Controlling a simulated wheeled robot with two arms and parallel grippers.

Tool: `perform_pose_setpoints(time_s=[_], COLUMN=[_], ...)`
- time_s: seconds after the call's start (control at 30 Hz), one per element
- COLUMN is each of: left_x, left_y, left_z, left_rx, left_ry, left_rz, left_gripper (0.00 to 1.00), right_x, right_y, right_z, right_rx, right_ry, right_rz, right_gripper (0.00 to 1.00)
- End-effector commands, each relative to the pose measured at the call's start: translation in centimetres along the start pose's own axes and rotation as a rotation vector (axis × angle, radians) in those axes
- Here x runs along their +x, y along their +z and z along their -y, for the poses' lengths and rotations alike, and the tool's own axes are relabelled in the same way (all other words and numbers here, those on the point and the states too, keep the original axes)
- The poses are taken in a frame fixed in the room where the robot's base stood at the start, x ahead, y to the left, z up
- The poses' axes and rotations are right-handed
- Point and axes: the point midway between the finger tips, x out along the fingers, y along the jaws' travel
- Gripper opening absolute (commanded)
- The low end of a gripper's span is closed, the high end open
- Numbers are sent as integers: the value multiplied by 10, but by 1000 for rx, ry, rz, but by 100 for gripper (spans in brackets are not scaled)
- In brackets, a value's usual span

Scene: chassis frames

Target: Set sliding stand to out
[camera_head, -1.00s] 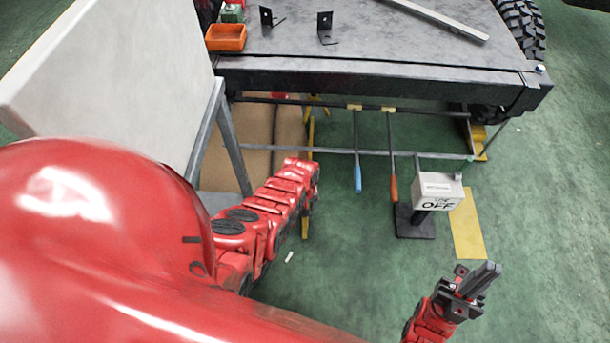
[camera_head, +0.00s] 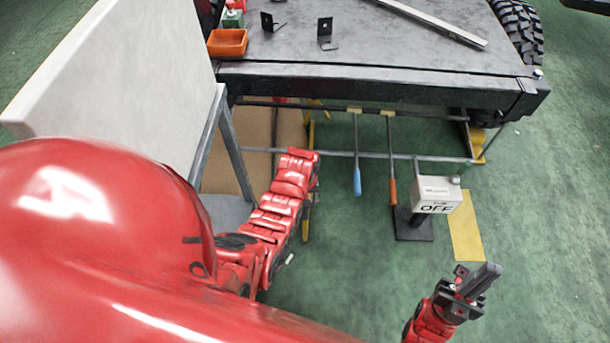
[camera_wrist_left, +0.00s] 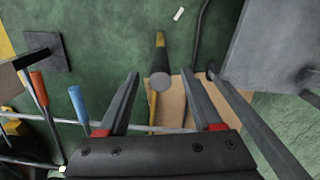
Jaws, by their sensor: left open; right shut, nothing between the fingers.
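A yellow and black post with a round grey end (camera_wrist_left: 160,82) stands out in the left wrist view; I cannot tell surely whether it is the sliding stand. In the head view a yellow post (camera_head: 307,215) shows beside my left arm, partly hidden by it. My left gripper (camera_wrist_left: 160,74) is open, its two fingers on either side of the post's grey end in the picture; whether it is around the post in depth is unclear. In the head view my left fingers are hidden by the arm. My right gripper (camera_head: 484,278) is shut and empty, at the lower right.
A dark workbench (camera_head: 380,45) spans the back, with an orange bin (camera_head: 227,42) on it. Below hang a blue-handled lever (camera_head: 357,180) and an orange-handled lever (camera_head: 393,190). A box marked OFF (camera_head: 436,196) stands right of them. A pale panel (camera_head: 125,75) is at left.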

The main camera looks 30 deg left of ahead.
Motion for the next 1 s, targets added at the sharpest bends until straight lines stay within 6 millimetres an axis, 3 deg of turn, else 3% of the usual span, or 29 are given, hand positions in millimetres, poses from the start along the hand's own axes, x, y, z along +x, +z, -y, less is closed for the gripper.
perform_pose_setpoints(time_s=[0.3,0.5,1.0], left_x=[-57,-85,-94], left_y=[-1,-1,1], left_z=[-1,-1,0], left_rx=[1,1,1], left_ry=[2,2,0], left_rz=[-3,-4,2], left_gripper=[67,67,67], right_x=[2,2,2], right_y=[0,0,0], right_z=[0,0,0], right_rx=[0,0,0], right_ry=[0,0,0], right_rz=[0,0,0], right_gripper=[0,0,0])
